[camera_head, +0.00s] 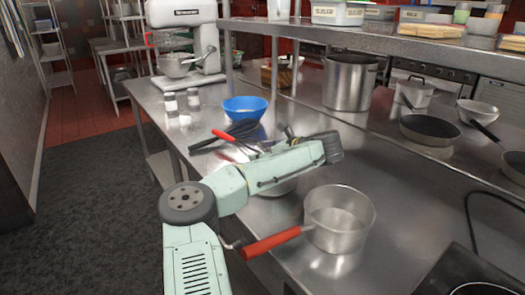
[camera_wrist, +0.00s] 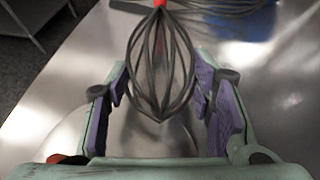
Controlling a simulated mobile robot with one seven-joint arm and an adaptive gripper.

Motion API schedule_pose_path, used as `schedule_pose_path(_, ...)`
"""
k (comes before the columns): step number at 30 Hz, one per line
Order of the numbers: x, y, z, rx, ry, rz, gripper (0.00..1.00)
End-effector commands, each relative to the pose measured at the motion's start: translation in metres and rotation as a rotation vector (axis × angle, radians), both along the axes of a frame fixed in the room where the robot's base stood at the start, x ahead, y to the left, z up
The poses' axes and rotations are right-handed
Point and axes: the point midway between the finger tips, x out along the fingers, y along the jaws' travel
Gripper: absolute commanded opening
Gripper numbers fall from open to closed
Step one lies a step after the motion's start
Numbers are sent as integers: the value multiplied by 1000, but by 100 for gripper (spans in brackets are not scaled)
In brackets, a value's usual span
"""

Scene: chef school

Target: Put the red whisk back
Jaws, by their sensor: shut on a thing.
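The red whisk shows its red handle (camera_head: 222,135) in the head view, just left of my gripper (camera_head: 258,148) and in front of the blue bowl. In the wrist view, the whisk's dark wire loops (camera_wrist: 160,65) hang between the two purple-padded fingers of my gripper (camera_wrist: 163,92). The fingers are closed around the wire end, and the handle points away toward the top edge. Only the handle's lower end shows there. In the head view my arm partly hides the wires and fingers.
A red-handled saucepan (camera_head: 340,222) stands right of my arm. A stockpot (camera_head: 349,82) and black pan (camera_head: 430,130) stand farther back. A mixer (camera_head: 185,50) is at the back left.

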Motion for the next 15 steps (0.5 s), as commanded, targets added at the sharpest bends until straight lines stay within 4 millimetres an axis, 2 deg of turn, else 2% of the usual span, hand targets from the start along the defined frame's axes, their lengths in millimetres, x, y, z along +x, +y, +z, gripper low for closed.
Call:
schedule_pose_path(2, 0, 0, -3, 0, 0, 0, 15)
schedule_pose_path(3, 0, 0, -3, 0, 0, 0, 50)
schedule_pose_path(11, 0, 0, -2, 0, 0, 0, 67)
schedule_pose_path(15, 0, 0, -2, 0, 0, 0, 69)
